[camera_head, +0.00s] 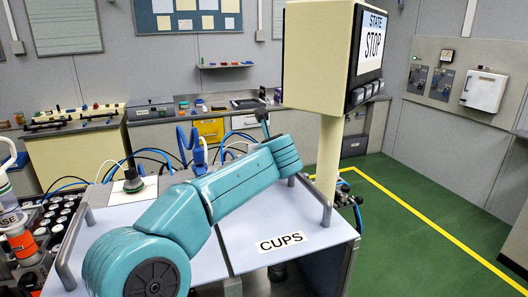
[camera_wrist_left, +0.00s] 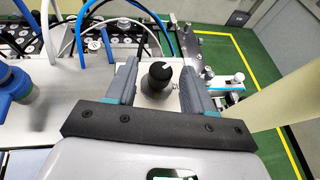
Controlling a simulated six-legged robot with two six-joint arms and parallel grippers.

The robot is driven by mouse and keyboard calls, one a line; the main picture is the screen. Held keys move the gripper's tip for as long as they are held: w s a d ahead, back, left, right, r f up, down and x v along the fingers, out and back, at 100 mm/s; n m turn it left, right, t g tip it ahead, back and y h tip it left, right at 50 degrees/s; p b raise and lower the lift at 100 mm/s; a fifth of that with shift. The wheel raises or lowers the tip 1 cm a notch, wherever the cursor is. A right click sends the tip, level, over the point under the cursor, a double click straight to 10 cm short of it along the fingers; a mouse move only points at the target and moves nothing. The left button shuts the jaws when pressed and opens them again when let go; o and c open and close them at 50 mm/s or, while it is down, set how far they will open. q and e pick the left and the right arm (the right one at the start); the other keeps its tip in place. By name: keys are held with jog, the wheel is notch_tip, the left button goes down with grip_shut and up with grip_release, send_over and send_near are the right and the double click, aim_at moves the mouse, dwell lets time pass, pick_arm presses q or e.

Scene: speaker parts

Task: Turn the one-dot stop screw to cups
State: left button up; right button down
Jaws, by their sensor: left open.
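In the left wrist view, a black round-topped knob (camera_wrist_left: 159,74) stands on a pale plate, with a small white mark on its top. I cannot make out any dots to tell whether it is the one-dot stop screw. My left gripper (camera_wrist_left: 159,68) is open, with one finger on each side of the knob and a gap visible on both sides. In the head view my teal arm crosses the middle and hides the fingers. My right gripper is not in view.
A cream post carries a screen (camera_head: 372,44) reading STATE STOP, to the right of my arm. Blue and white hoses (camera_wrist_left: 85,25) run behind the plate. A blue fitting (camera_wrist_left: 12,83) stands at left. Green floor with a yellow line (camera_head: 440,228) is clear at right.

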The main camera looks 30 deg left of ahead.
pick_arm(q)
grip_shut()
jog(key=shift+a+r+m+h+p, duration=0.1)
jog(key=shift+a+m+h+p, duration=0.1)
jog(key=shift+m+h+p, duration=0.2)
jog(key=m+h+p, duration=0.1)
jog(key=m+t+h+p, duration=0.1)
jog(key=p, duration=0.1)
jog(key=shift+s+a+r+m+t+h, duration=0.1)
jog(key=shift+a+r+m+t+h, duration=0.1)
jog(key=shift+m+t+h, duration=0.15)
jog(key=shift+m+h+p, duration=0.25)
jog(key=shift+h+p, duration=0.15)
jog(key=shift+h, duration=0.05)
jog(key=shift+f+m+h, duration=0.25)
jog(key=shift+m+h, duration=0.05)
jog(key=shift+d+f+t, duration=0.1)
jog(key=shift+t, duration=0.15)
grip_release()
